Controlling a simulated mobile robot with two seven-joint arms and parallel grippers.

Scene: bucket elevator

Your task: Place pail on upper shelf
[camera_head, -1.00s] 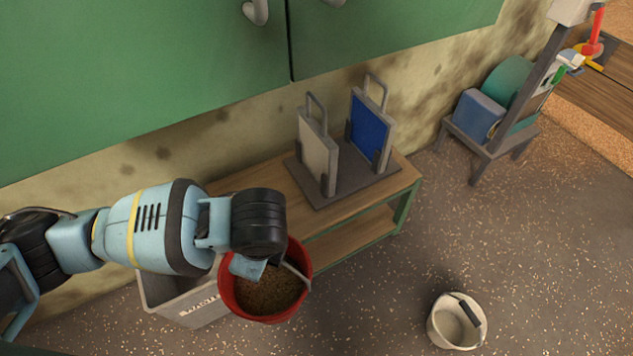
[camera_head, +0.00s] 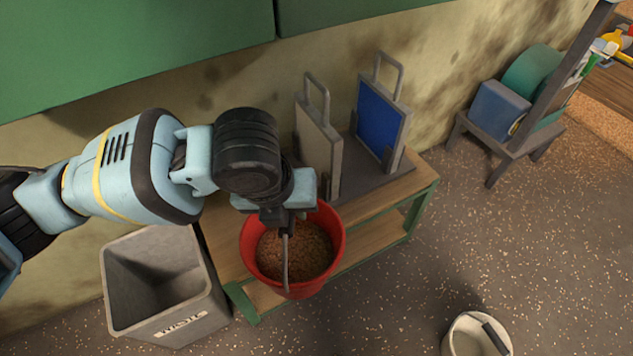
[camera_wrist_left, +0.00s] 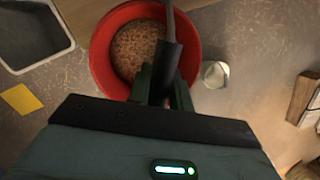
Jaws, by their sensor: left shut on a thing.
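A red pail (camera_head: 332,237) filled with brown granular material hangs upright from its handle. My left gripper (camera_head: 284,217) is shut on the pail's handle. In the left wrist view the red pail (camera_wrist_left: 103,66) shows below my left gripper (camera_wrist_left: 168,90), with the handle's dark grip between the fingers. The pail is in front of a wooden shelf unit with green legs. Its upper shelf (camera_head: 412,184) carries a rack with panels, and its lower shelf (camera_head: 372,238) shows below. The pail covers part of the unit, and I cannot tell whether it touches it. My right gripper does not show.
A grey waste bin (camera_head: 180,328) stands left of the shelf unit. A white pail (camera_head: 464,338) is on the floor at lower right. A beige panel (camera_head: 316,150) and a blue panel (camera_head: 380,122) stand in the rack. Green cabinets (camera_head: 130,45) hang above.

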